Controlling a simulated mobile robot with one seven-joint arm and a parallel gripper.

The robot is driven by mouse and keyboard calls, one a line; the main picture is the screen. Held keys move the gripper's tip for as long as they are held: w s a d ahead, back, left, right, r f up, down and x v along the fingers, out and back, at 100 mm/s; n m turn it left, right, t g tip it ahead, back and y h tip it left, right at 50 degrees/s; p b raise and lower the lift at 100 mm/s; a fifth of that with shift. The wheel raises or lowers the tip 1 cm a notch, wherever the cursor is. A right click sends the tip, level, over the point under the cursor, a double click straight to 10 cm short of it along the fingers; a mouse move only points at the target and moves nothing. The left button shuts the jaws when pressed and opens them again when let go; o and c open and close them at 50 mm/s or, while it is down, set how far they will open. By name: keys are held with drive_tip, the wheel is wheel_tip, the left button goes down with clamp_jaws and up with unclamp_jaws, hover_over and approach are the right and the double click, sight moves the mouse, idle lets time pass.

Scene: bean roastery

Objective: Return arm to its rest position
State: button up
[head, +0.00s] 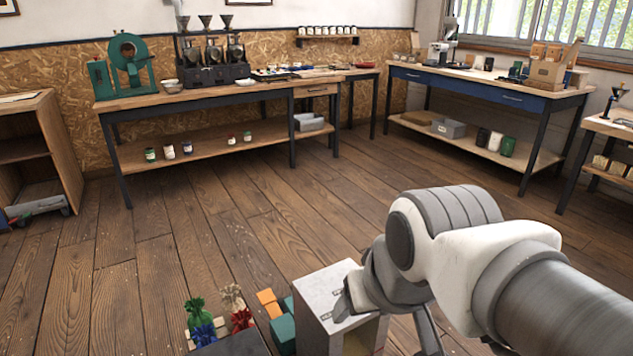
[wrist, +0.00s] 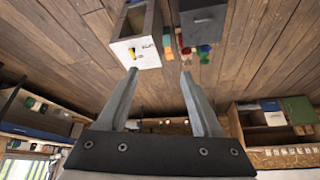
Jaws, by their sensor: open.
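My gripper (head: 388,318) is at the lower right of the head view, at the end of my white and grey arm. Its fingers point down, beside and in front of a pale box as seen from the head. In the wrist view, my gripper (wrist: 158,74) has its two grey fingers spread wide apart with nothing between them. Whether a finger touches the box cannot be told from these views.
The pale open-fronted box (head: 322,287) also shows in the wrist view (wrist: 125,52). Left of it are tied bags, including a red one (head: 241,320), and green and orange blocks. Long workbenches (head: 215,95) line the back. The middle floor (head: 230,220) is clear.

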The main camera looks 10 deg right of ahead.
drive_tip(key=shift+s+d, duration=0.15)
drive_tip(key=shift+s, duration=0.5)
drive_tip(key=shift+r, duration=0.15)
